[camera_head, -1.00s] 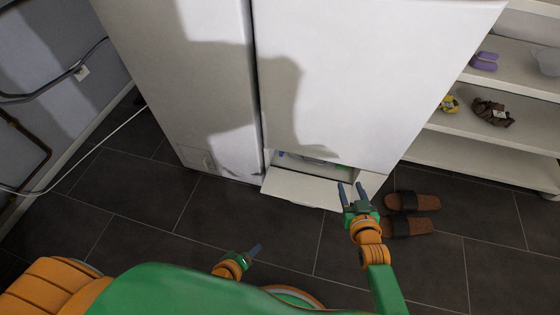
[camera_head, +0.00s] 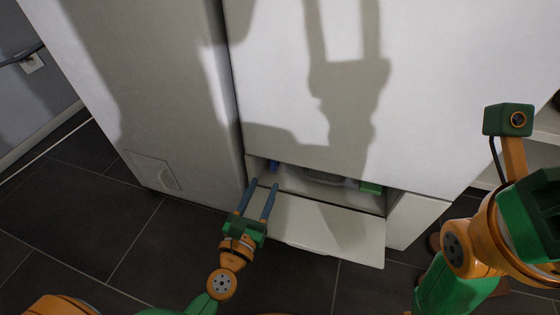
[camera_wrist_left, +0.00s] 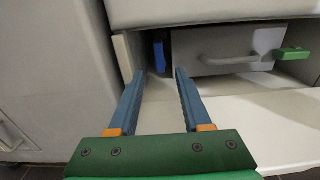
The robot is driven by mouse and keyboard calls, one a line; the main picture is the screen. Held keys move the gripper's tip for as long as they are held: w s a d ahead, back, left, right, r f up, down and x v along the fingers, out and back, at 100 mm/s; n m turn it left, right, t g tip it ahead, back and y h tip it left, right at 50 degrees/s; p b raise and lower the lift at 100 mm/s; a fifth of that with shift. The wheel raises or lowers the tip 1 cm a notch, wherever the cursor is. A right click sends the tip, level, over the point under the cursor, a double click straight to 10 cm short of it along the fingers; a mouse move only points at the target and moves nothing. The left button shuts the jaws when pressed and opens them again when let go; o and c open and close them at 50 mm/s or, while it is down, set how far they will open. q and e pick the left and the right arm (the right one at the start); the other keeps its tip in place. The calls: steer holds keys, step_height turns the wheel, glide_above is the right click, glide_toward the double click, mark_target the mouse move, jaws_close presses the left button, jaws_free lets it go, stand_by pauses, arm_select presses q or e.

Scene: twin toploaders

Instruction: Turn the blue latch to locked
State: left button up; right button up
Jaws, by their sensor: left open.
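The blue latch (camera_head: 274,167) is at the left end of the low opening in the right white machine. In the left wrist view the blue latch (camera_wrist_left: 159,55) stands upright, just left of a grey panel with a handle (camera_wrist_left: 230,58). My left gripper (camera_head: 264,184) is open and empty in front of the opening. In the left wrist view its fingertips (camera_wrist_left: 160,72) are apart, with the latch showing between and beyond them. Whether they touch it cannot be told. My right arm is at the right edge; its fingers do not show.
A green latch (camera_head: 371,188) lies level at the panel's right end. The lowered white flap (camera_head: 310,228) sticks out below the opening. The left machine (camera_head: 140,90) stands close on the left. Dark floor tiles (camera_head: 80,200) are clear at the left.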

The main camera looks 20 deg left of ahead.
mark_target(273, 165)
arm_select(q)
steer(key=w, duration=0.7)
steer(key=shift+d+r+p, duration=0.1)
steer(key=shift+r+p, duration=0.05)
steer(key=shift+p, duration=0.15)
jaws_close()
